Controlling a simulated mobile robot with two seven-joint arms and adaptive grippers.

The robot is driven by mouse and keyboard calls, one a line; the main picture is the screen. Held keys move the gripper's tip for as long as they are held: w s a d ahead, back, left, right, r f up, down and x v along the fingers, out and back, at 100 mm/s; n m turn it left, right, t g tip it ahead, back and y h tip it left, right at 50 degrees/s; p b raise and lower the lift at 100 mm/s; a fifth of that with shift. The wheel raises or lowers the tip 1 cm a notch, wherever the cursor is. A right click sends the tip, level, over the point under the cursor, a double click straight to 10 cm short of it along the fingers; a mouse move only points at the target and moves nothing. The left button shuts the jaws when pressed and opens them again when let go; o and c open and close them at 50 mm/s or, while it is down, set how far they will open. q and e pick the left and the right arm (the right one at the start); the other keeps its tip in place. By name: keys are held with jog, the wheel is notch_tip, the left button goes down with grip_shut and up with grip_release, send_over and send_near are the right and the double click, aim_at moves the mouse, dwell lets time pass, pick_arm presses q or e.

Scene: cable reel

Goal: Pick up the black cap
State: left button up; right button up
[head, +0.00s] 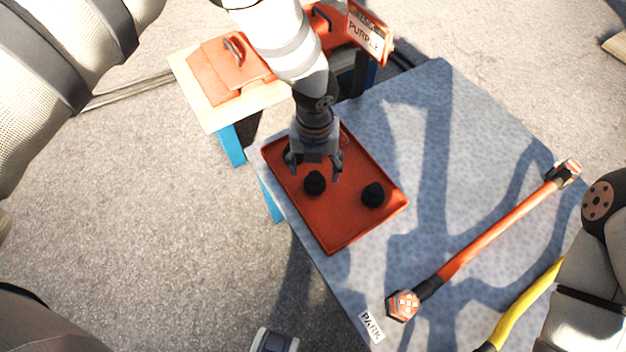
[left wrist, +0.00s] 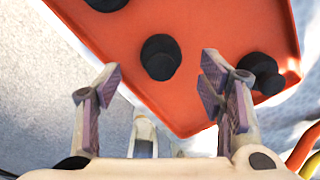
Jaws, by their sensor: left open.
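An orange-red tray (head: 341,231) lies on the grey table and holds the black caps. One black cap (head: 314,183) stands in the tray just below my left gripper (head: 314,169) in the head view. A second black cap (head: 373,194) stands to its right. The left wrist view shows a black cap (left wrist: 160,57) beyond and between the open fingers of my left gripper (left wrist: 160,82). Another cap (left wrist: 262,75) is at right, partly behind a finger, and a third dark round piece (left wrist: 106,3) is cut off at the top. The gripper is open and empty. My right gripper is out of view.
A long orange-handled tool (head: 490,240) lies across the grey table (head: 410,120), right of the tray. A yellow handle (head: 525,303) is at the lower right, and a "PARK" label (head: 371,326) near the front edge. A wooden bench (head: 186,70) with orange items adjoins behind.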

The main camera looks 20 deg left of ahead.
aim_at(315, 174)
pick_arm(q)
notch_tip(315, 174, down, 4)
jog(key=shift+s+f, duration=0.1)
jog(key=c, duration=1.3)
jog(key=shift+o, duration=0.2)
